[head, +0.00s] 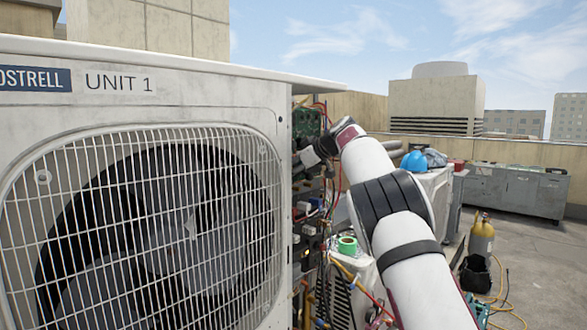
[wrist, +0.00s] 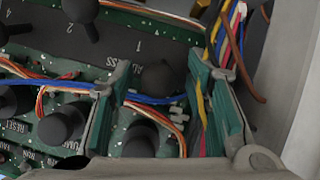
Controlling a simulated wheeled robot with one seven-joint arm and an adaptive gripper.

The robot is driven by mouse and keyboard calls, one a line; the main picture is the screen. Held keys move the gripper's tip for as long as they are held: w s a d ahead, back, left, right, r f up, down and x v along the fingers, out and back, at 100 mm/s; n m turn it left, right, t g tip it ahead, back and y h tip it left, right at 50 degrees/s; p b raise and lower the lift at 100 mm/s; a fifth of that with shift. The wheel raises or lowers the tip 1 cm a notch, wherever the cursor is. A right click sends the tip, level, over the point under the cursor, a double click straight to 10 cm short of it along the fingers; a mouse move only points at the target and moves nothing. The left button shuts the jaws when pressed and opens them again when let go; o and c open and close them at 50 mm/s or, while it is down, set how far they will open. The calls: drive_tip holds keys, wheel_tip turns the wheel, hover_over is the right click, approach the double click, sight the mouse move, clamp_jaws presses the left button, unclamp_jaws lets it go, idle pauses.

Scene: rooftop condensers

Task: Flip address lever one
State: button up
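The address switch area is on a green circuit board (wrist: 85,125) in the wrist view. A dark strip there carries the marks 1 and 2 and part of the word ADDRESS, turned over. A dark rounded lever (wrist: 160,78) sits by the mark 1, between my gripper's (wrist: 158,66) two green-padded fingers. The fingers stand apart, with a clear gap on each side of that lever. Another dark lever (wrist: 82,12) sticks up at the top left. In the head view my gripper (head: 308,155) reaches into the open side of Unit 1 (head: 190,100), and the levers cannot be made out.
More dark knobs (wrist: 60,125) crowd the board, one marked RESET. Blue, red and yellow wires (wrist: 232,30) run close to the right finger, and a blue wire crosses between the fingers. A light panel wall (wrist: 285,80) stands at the right. Green tape (head: 347,244) lies below my arm.

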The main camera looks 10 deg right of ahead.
drive_tip(key=shift+d, duration=0.1)
drive_tip(key=v, duration=1.2)
drive_tip(key=s+d+r+m+t+h, duration=0.2)
drive_tip(key=s+r+t, duration=0.1)
drive_tip(key=r, duration=0.4)
drive_tip(key=s+d+r+m+t+h, duration=0.1)
drive_tip(key=s+d+r+m+t, duration=0.2)
drive_tip(key=r, duration=0.4)
drive_tip(key=s+d+m+h, duration=0.5)
drive_tip(key=s+h, duration=0.1)
drive_tip(key=s, duration=0.3)
drive_tip(key=s+a+f+g+y, duration=0.1)
drive_tip(key=s+a+f+g, duration=0.3)
drive_tip(key=s+f, duration=0.7)
drive_tip(key=s+a+f+g+y, duration=0.1)
drive_tip(key=s+a+f+g, duration=0.3)
drive_tip(key=s+f, duration=0.7)
drive_tip(key=s+a+f+g+y, duration=0.1)
drive_tip(key=s+a+f+g, duration=0.3)
drive_tip(key=s+f, duration=0.7)
drive_tip(key=s+a, duration=0.2)
drive_tip(key=s, duration=0.5)
drive_tip(key=shift+s+a+f+n+g+p, duration=0.25)
drive_tip(key=shift+a+n+g+p, duration=0.05)
drive_tip(key=shift+a, duration=0.1)
